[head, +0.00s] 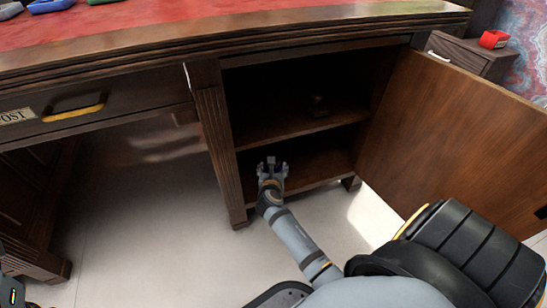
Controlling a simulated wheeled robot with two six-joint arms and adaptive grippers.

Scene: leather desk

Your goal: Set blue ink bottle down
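My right gripper (272,167) is at the front of the lower compartment of the open desk cabinet, seen from behind. A small dark shape shows between its fingers; I cannot tell whether this is part of the gripper or a held bottle. No clearly blue ink bottle can be made out.
The cabinet door (455,140) is swung open to the right, beside my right arm. The lower shelf (318,166) looks bare where visible. A drawer with a handle (75,106) is at left. A red item (493,39) lies on a side cabinet (468,54).

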